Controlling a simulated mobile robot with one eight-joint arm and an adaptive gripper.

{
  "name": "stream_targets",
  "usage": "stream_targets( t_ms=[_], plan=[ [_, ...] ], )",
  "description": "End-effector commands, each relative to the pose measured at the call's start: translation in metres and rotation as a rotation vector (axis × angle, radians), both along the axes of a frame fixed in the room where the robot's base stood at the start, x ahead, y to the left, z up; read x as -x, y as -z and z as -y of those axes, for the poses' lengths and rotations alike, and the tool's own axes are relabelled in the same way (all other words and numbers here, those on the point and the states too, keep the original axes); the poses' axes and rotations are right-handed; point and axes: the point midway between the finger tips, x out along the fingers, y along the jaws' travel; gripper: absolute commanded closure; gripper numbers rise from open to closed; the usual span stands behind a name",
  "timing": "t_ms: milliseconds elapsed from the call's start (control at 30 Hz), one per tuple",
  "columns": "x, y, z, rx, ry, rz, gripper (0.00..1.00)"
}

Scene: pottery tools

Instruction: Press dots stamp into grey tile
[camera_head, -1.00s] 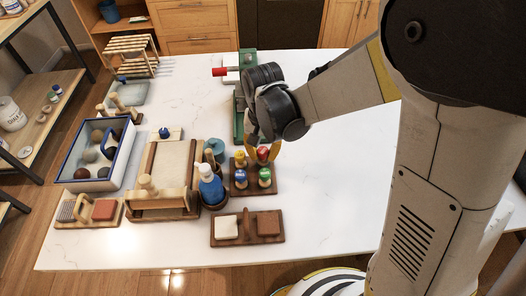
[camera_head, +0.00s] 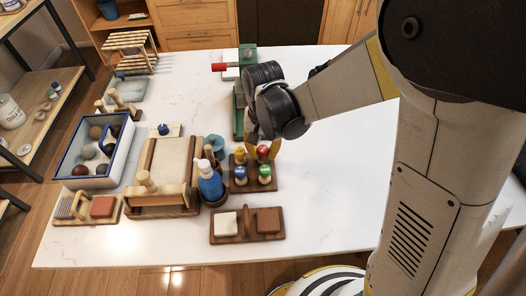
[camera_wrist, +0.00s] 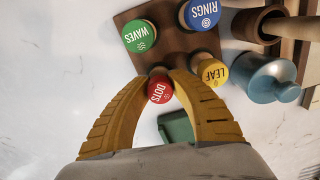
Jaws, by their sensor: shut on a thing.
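The red dots stamp (camera_wrist: 160,87), with DOTS on its top, is between my gripper's fingertips in the wrist view. My gripper (camera_wrist: 166,82) is shut on it. In the head view the red stamp (camera_head: 263,152) is at the back right of the dark wooden stamp rack (camera_head: 252,188), below my gripper (camera_head: 264,148). I cannot tell whether it is lifted from its place. The grey tile (camera_head: 66,207) lies in a light wooden carrier (camera_head: 84,218) at the table's front left, far from my gripper, beside a terracotta tile (camera_head: 103,207).
The green waves (camera_wrist: 139,36), blue rings (camera_wrist: 202,13) and yellow leaf (camera_wrist: 213,71) stamps stand close around. The table's right side is clear.

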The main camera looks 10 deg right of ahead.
Motion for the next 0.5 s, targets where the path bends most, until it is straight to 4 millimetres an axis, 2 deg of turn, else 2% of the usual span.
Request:
stream_targets(
  t_ms=[100,133,200,500],
  plan=[
    [0.0,0.0025,0.0,0.0,0.0,0.0,1.0],
    [0.0,0.0021,0.0,0.0,0.0,0.0,0.71],
    [0.0,0.0017,0.0,0.0,0.0,0.0,0.52],
    [0.0,0.0008,0.0,0.0,0.0,0.0,0.52]
  ],
)
